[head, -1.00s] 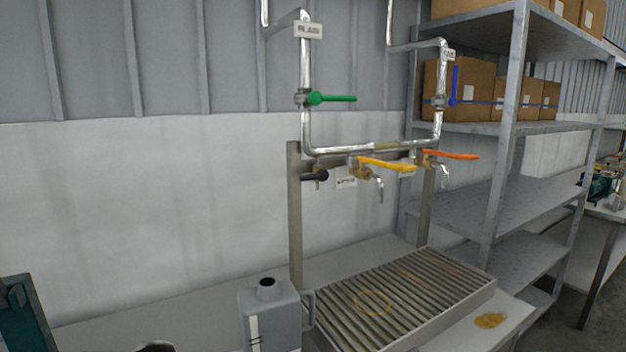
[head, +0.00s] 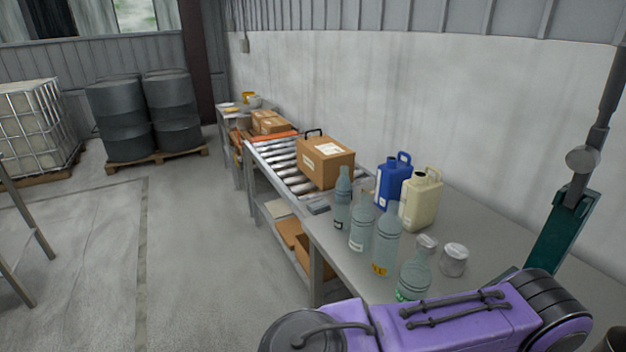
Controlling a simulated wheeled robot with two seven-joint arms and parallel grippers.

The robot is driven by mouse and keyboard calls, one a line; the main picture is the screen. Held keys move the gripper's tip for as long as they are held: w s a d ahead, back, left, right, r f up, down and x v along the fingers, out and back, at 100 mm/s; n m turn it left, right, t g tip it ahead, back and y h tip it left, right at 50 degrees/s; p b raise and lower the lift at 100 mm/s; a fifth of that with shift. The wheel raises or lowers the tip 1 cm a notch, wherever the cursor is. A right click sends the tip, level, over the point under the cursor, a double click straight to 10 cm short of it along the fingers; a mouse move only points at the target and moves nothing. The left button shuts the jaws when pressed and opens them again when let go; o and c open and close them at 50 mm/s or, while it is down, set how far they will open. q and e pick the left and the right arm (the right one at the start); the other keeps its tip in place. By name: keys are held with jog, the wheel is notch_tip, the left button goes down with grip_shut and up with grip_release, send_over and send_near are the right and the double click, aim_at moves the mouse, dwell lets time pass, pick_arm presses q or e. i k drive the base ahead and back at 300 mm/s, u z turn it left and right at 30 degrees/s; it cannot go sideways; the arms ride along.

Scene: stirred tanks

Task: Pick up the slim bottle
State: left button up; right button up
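Several clear bluish bottles stand upright in a row along the front of the grey bench. The farthest one (head: 343,200) looks the slimmest, with a narrow body and a tall neck. Nearer to me follow a second bottle (head: 361,228), a third with a yellow label (head: 386,246) and a fourth, wider at its base, with a pale cap and a green label (head: 414,276). I cannot read the labels. The slim bottle stands free, with nothing gripping it. A purple arm link, apparently mine, crosses the bottom and hides the near bench. Neither gripper is in view.
Behind the bottles stand a blue jug (head: 391,182) and a cream jug (head: 421,200). A lidded clear jar (head: 453,260) is at right. A cardboard box (head: 325,160) sits at the roller conveyor (head: 275,160). A dark green stand (head: 560,228) rises at right.

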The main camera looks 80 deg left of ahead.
aim_at(343, 186)
jog(key=u, duration=0.9)
jog(key=k, duration=1.15)
jog(key=u, duration=0.6)
jog(key=i, duration=1)
jog(key=u, duration=2.3)
jog(key=i, duration=0.8)
jog(key=z, duration=2.4)
